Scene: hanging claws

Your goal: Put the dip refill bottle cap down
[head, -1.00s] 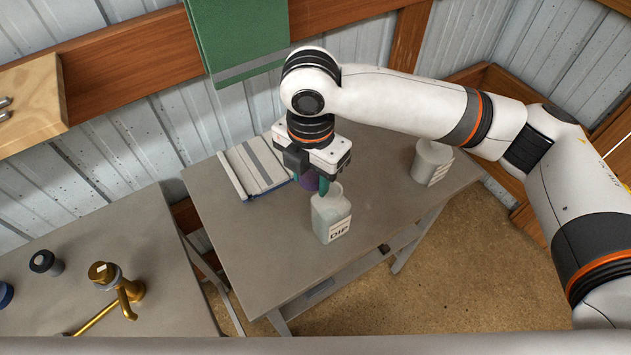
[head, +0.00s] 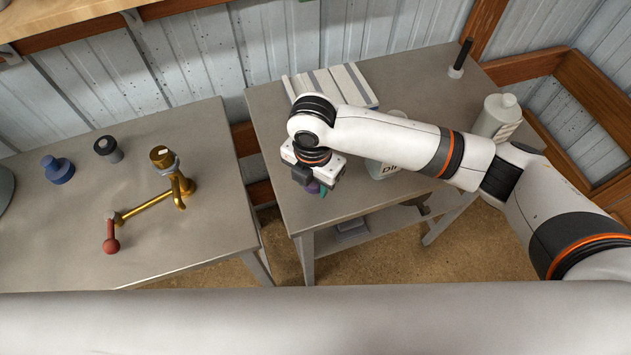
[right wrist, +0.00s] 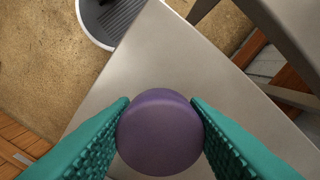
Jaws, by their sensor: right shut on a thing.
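The dip refill bottle cap (right wrist: 160,135) is purple and round. My right gripper (head: 317,188) is shut on it, with the teal fingers on both sides of the cap in the right wrist view. In the head view only a bit of the purple cap (head: 312,187) shows below the gripper, over the front left part of the grey table (head: 268,105). The dip bottle (head: 385,171) stands on the same table to the right, partly hidden by my right arm. Its top is mostly hidden. My left gripper is not in view.
A striped flat item (head: 357,86) lies at the table's back. A pale bottle (head: 497,118) and a black upright handle (head: 461,59) stand at the right. The left table (head: 60,235) holds a brass device (head: 150,205). Bare tabletop lies around the cap.

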